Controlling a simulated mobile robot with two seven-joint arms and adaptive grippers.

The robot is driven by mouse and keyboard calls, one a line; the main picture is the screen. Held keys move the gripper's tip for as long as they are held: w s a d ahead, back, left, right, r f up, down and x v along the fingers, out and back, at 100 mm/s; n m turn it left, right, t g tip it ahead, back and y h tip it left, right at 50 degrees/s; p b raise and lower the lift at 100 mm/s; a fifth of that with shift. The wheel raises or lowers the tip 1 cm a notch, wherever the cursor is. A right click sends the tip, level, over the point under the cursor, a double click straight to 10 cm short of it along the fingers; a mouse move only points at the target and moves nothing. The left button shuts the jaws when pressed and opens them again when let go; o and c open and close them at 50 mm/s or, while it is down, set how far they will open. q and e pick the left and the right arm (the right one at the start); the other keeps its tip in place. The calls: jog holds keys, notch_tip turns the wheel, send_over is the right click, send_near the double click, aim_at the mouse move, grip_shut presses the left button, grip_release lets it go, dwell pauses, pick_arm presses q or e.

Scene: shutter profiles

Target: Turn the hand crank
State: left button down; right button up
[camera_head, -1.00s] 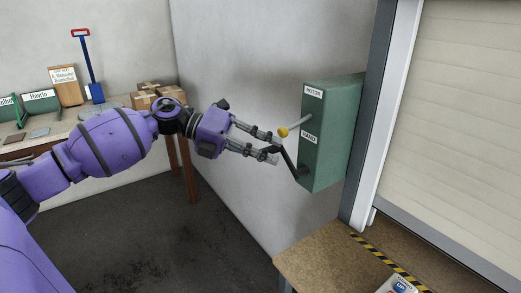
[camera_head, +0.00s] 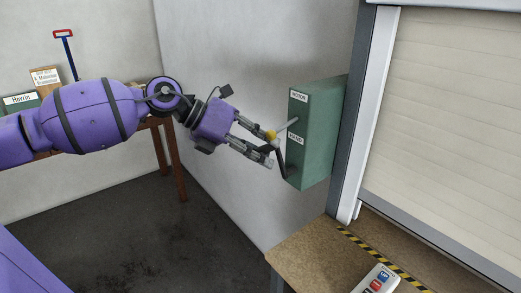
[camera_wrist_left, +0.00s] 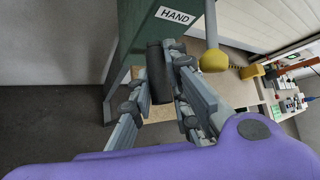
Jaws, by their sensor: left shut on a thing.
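The green drive box (camera_head: 320,135) hangs on the wall beside the shutter, with MOTOR and HAND labels. The black hand crank (camera_head: 282,165) comes out of its lower front and rises up and left to my left gripper (camera_head: 270,150). In the left wrist view, the crank's dark round grip (camera_wrist_left: 159,75) sits between the fingers of my left gripper (camera_wrist_left: 160,88), which are shut on it. A lever with a yellow knob (camera_head: 270,135) sticks out of the box just above the fingers. My right gripper is not in view.
The pale rolling shutter (camera_head: 445,120) and its grey side rail stand right of the box. Below is a brown table (camera_head: 310,255) with a push-button control (camera_head: 377,279). A wooden table stands behind my left arm. The yellow knob is close to the fingers.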

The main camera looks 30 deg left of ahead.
pick_arm(q)
jog(key=c, duration=1.6)
grip_release()
jog(key=shift+c, duration=0.2)
